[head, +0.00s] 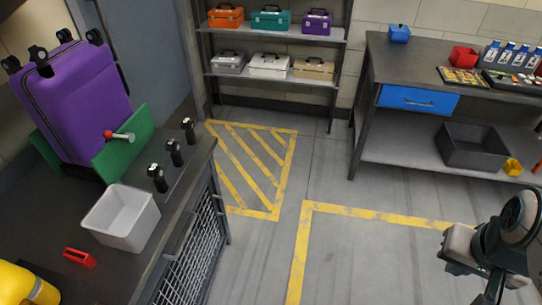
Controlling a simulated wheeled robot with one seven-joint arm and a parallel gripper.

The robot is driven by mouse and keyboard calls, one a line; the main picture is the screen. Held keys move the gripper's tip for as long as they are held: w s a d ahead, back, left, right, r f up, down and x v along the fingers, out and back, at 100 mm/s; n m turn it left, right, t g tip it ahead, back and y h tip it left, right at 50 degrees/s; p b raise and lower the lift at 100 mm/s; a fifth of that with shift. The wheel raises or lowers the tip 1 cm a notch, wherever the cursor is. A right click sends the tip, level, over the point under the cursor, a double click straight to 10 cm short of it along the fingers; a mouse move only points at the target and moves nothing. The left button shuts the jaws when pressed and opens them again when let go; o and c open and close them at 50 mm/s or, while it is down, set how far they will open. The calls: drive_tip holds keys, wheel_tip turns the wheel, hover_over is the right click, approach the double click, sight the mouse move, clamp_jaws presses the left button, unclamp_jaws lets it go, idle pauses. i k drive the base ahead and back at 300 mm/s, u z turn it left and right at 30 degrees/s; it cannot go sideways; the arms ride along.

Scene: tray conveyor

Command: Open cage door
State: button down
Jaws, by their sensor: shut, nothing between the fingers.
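The cage door (200,243) is a grey wire-mesh panel in a dark frame under the left workbench. It is seen at a steep angle and appears flush with the bench front. Its lower part runs out of the picture at the bottom. My gripper (470,272) is at the lower right edge, partly cut off, shut and empty. It is well apart from the cage door, with open floor between them.
The left bench (85,225) carries a purple suitcase (78,95) in a green holder, a white bin (121,217) and a red block (79,258). A shelf (275,80) of toolboxes stands behind; another bench (450,75) is at right. The yellow-marked floor between is clear.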

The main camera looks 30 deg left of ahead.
sight(210, 191)
drive_tip(key=u, duration=0.55)
drive_tip(key=i, duration=1.1)
drive_tip(key=u, duration=0.8)
